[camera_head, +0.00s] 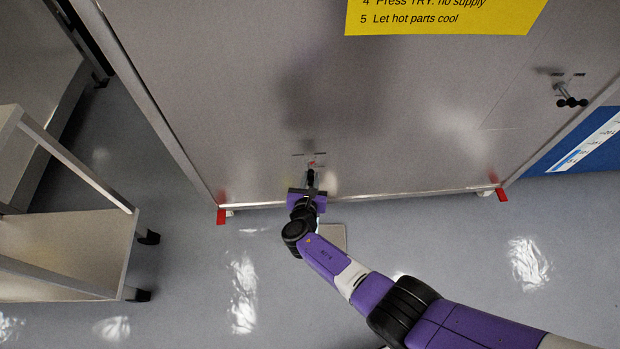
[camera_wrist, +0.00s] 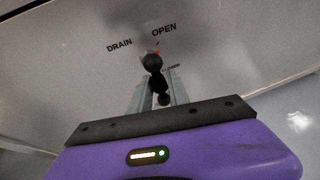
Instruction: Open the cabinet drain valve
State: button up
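The cabinet drain valve has a black handle with rounded knobs (camera_wrist: 152,62), low on the grey cabinet front. In the wrist view the words DRAIN and OPEN stand above it, with a red mark by the upper knob and a small CLOSED label to its right. My gripper (camera_wrist: 158,82) is at the handle. Its two grey fingers stand apart, one on each side of the handle; I cannot tell whether they touch it. In the head view my gripper (camera_head: 310,182) hides most of the valve (camera_head: 311,172).
The cabinet (camera_head: 400,120) carries a yellow instruction sign (camera_head: 440,15). Another black-handled valve (camera_head: 570,100) is at the right. A pale square plate (camera_head: 335,236) lies on the floor below my gripper. A wheeled trolley (camera_head: 70,240) stands at the left. The floor between is clear.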

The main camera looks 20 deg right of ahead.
jog(key=shift+o, duration=1.2)
jog(key=shift+s+d+f, duration=0.1)
jog(key=shift+s+d, duration=0.1)
jog(key=shift+d, duration=0.2)
jog(key=shift+w+a, duration=0.1)
jog(key=shift+a, duration=0.05)
jog(key=shift+a+r, duration=0.15)
jog(key=shift+r, duration=0.05)
jog(key=shift+s+a+r+p, duration=0.2)
jog(key=shift+s+p, duration=0.05)
jog(key=shift+p, duration=0.1)
jog(key=p+v, duration=0.3)
jog(key=v, duration=0.4)
jog(key=shift+d+f, duration=0.1)
jog(key=shift+f, duration=0.05)
